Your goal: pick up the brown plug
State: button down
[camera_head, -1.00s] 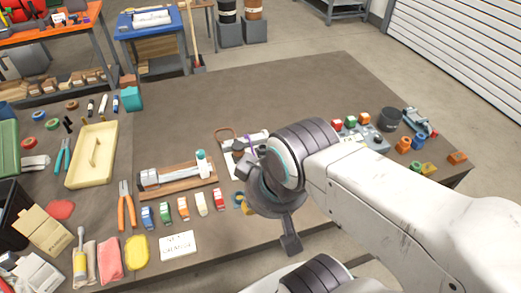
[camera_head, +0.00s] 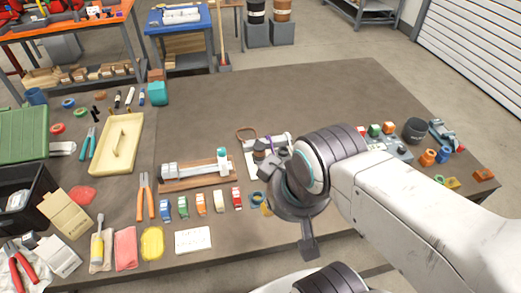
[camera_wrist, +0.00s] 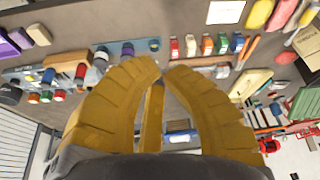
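The brown plug cannot be told for sure. A small dark brown piece (camera_head: 259,152) beside the white sheet, left of my wrist in the head view, may be it, partly crowded by other parts. My gripper (camera_wrist: 161,70) has yellow ribbed fingers that curve inward in the wrist view. Their tips are close together with a narrow gap, and nothing shows between them. It hangs above the bench, apart from the objects. In the head view my dark wrist hides the bench under it, and the fingers cannot be made out.
The brown bench (camera_head: 300,95) is clear at the back middle. A row of small coloured boxes (camera_head: 201,204) stands at the front, before a wooden tray (camera_head: 190,183). Orange, blue and green fittings (camera_head: 428,157) lie at the right. A cream tray (camera_head: 105,165) is at the left.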

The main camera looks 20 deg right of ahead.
jog(key=c, duration=1.7)
grip_release()
jog(key=shift+o, duration=0.7)
jog(key=shift+w+r, duration=0.2)
jog(key=shift+w, duration=0.1)
jog(key=o, duration=0.9)
jog(key=w+r, duration=0.1)
jog(key=w, duration=0.3)
jog(key=w+d+r+n, duration=0.1)
jog(key=w, duration=0.3)
jog(key=w+d+r+n+g, duration=0.1)
jog(key=w, duration=0.3)
jog(key=shift+o, duration=0.5)
jog(key=w+d+f+n+g, duration=0.1)
jog(key=w+d+f+n, duration=0.1)
jog(key=w, duration=0.7)
jog(key=shift+d+b, duration=0.15)
jog(key=shift+b, duration=0.2)
jog(key=n+g, duration=0.2)
jog(key=n, duration=0.3)
send_over(260, 145)
notch_tip(260, 145, down, 18)
jog(key=shift+s+r+b, duration=0.1)
jog(key=shift+b, duration=0.25)
jog(key=shift+f, duration=0.95)
jog(key=shift+f+p, duration=0.8)
jog(key=shift+f, duration=2.4)
